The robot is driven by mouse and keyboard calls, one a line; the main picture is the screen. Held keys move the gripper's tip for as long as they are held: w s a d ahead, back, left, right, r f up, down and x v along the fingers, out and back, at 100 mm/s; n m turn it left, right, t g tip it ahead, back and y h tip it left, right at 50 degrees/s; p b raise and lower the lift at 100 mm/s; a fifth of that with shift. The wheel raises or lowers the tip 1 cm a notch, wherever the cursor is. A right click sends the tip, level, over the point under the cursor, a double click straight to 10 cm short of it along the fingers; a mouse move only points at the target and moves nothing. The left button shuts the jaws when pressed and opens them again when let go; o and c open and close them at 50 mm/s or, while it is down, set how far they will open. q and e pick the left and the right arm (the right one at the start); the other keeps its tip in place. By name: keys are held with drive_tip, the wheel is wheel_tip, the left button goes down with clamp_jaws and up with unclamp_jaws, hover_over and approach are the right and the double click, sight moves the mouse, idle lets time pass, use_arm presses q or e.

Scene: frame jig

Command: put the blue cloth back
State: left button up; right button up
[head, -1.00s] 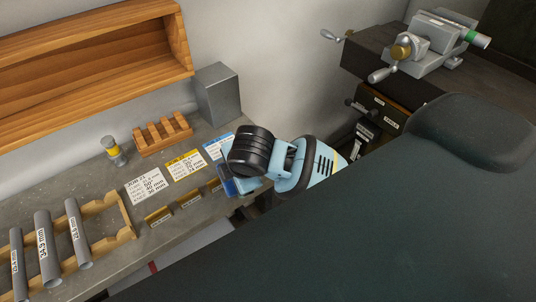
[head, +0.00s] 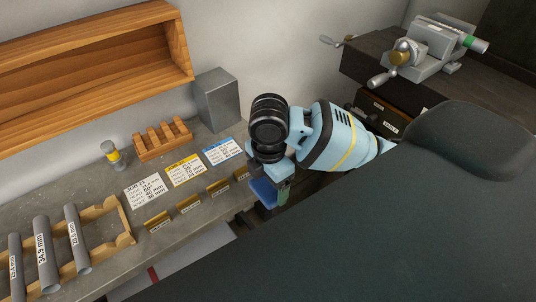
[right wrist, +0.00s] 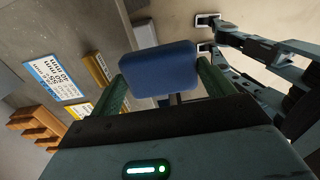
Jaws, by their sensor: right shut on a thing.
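The blue cloth (head: 263,193) is a small, folded-looking blue block. My right gripper (head: 270,193) is shut on it and points down by the right part of the grey bench's (head: 105,265) front edge. In the right wrist view the cloth (right wrist: 160,68) sits between the two green fingers (right wrist: 160,82). I cannot tell whether it touches anything below. My left gripper is not recognisable in either view.
On the bench are a tube rack (head: 122,222), job cards (head: 184,170), several brass label plates (head: 189,203), a slotted wooden block (head: 163,138) and a grey box (head: 217,98). A vise (head: 432,42) stands at the upper right. Dark jointed parts show in the right wrist view.

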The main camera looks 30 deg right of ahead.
drive_tip(key=w+d, duration=0.2)
drive_tip(key=w, duration=0.2)
drive_tip(key=w+d+f, duration=0.1)
drive_tip(key=w+d, duration=0.2)
drive_tip(key=w, duration=0.1)
drive_tip(key=w+d, duration=0.2)
drive_tip(key=w, duration=0.2)
drive_tip(key=shift+w+d+f, duration=0.2)
drive_tip(key=shift+d, duration=0.15)
drive_tip(key=shift+f, duration=1.7)
drive_tip(key=shift+f, duration=0.2)
drive_tip(key=o, duration=0.8)
wheel_tip(320, 180, up, 12)
drive_tip(key=shift+r, duration=0.15)
